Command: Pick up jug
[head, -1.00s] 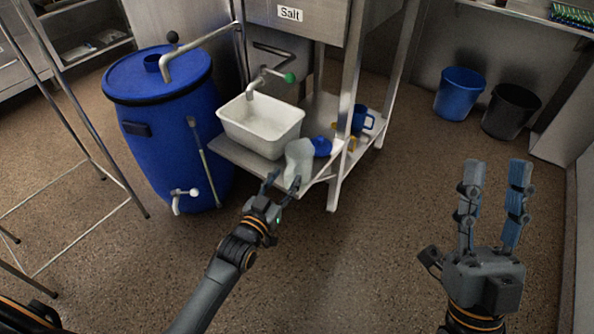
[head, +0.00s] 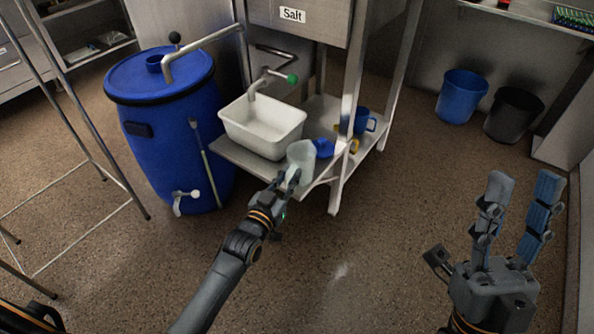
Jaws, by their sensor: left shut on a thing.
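A pale translucent jug (head: 302,153) is at the front corner of the metal shelf, right of the white basin. My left gripper (head: 288,178) is shut on the jug's near side, and its fingers hide part of it. I cannot tell whether the jug still touches the shelf. My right gripper (head: 521,190) is open and empty over the floor at the right, far from the jug. Its two long fingers are spread apart and point up in the picture.
A white basin (head: 262,127) stands on the shelf (head: 236,158) under a tap. A blue item (head: 324,148) and a blue mug (head: 363,121) sit right of the jug, near a metal post (head: 346,120). A blue barrel (head: 170,130) stands left. The floor in front is clear.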

